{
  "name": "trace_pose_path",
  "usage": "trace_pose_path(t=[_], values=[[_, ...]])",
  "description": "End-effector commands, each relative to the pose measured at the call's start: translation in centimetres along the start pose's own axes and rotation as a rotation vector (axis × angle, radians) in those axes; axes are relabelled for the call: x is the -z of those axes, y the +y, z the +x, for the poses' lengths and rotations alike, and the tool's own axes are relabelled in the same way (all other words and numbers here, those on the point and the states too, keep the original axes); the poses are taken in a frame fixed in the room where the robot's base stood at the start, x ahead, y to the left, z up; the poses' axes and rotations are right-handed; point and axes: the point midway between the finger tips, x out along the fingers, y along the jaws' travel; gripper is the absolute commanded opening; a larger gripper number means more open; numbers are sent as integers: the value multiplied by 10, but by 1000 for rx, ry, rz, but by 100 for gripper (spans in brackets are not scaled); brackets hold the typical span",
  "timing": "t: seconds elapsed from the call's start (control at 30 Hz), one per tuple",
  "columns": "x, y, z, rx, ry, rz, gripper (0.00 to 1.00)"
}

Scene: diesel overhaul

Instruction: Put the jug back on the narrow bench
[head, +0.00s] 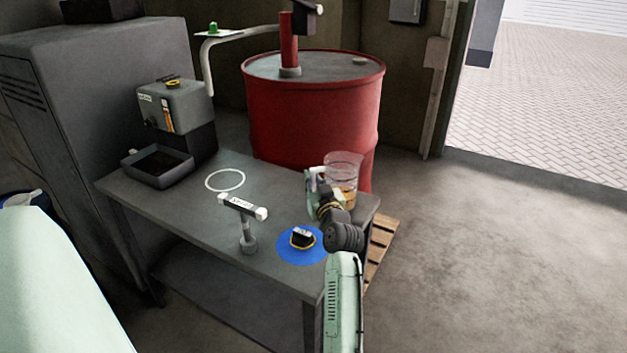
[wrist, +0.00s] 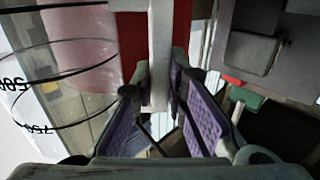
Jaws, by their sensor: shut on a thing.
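The clear jug (head: 343,168) shows in the head view at the right end of the narrow bench (head: 185,205), with some amber liquid low inside it. It looks upright and held up; its exact height over the bench is hard to tell. My gripper (head: 313,182) is shut on the jug's pale handle, at the jug's left side. In the wrist view the handle (wrist: 160,55) runs down between the purple pads of my gripper (wrist: 162,115). The jug's clear wall (wrist: 60,70) with dark printed marks fills the left. A white ring (head: 225,180) marks a bare spot on the bench top.
On the bench stand a T-handled tool (head: 246,225), a dark cap on a blue disc (head: 288,252), a grey tray (head: 157,168) and a grey machine (head: 175,103). A red drum (head: 312,115) stands behind, on a wooden pallet (head: 379,245). The floor at right is clear.

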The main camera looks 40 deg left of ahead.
Motion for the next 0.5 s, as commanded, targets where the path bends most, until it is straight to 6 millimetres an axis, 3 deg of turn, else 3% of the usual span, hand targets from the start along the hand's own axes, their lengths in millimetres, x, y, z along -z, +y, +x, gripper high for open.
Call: trace_pose_path(t=[0.17,0.2,0.5], values=[[0,0,0,-1,5,-2,0],[-3,0,0,0,0,0,14],[-2,0,0,0,0,0,33]])
